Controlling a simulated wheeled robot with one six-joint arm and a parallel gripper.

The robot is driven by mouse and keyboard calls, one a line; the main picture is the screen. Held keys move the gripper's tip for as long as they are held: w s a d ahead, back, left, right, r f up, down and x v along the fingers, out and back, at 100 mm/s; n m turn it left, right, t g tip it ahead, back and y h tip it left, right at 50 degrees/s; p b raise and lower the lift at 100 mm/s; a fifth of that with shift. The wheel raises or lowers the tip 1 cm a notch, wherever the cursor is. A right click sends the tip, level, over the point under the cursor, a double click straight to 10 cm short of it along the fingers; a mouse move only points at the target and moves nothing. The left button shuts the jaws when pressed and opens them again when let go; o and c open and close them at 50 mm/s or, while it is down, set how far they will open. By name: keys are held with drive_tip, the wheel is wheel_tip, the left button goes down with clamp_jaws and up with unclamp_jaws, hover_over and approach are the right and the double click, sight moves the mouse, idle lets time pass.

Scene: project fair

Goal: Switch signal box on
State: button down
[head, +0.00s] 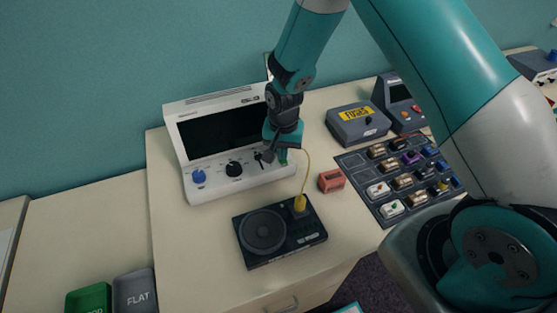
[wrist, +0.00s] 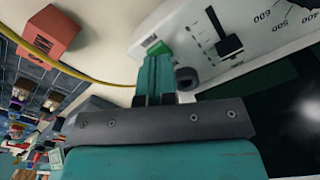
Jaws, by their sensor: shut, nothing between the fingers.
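The signal box appears to be the white console (head: 238,186) with a dark screen, standing on the table against the wall. Its front panel has a blue knob (head: 198,176), a black knob (head: 234,169) and a black slider (head: 259,157). The slider also shows in the wrist view (wrist: 229,45). A small green switch (wrist: 158,48) sits at the panel's end, just beyond my fingertips. My gripper (wrist: 158,75) is shut and empty, pointing down at the switch, at or very near it. The fingers partly hide the switch, so contact and its position cannot be told.
A black speaker unit (head: 281,251) with a yellow plug and cable (head: 307,165) lies in front. A red block (head: 332,180) is to its right. A dark board of modules (head: 383,205) and a grey FUSES box (head: 357,127) are further right. Bare tabletop lies left of the speaker.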

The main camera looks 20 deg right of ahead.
drive_tip(key=shift+f+b, duration=0.45)
drive_tip(key=shift+f, duration=0.25)
idle(0.4)
wheel_tip(320, 180, up, 10)
drive_tip(key=p, duration=0.7)
idle(0.3)
idle(0.4)
drive_tip(key=shift+r, duration=0.1)
drive_tip(key=s+a+r+n+y+b, duration=0.2)
drive_tip(key=s+r+n+b, duration=0.3)
drive_tip(key=s+r, duration=0.3)
drive_tip(key=s+a+r+n+y+b, duration=0.2)
drive_tip(key=s+a+r+n+b, duration=0.2)
drive_tip(key=s, duration=1.2)
wheel_tip(320, 180, up, 4)
drive_tip(key=n+b, duration=0.1)
drive_tip(key=n, duration=0.3)
drive_tip(key=shift+s+b, duration=0.35)
drive_tip(key=shift+s, duration=0.05)
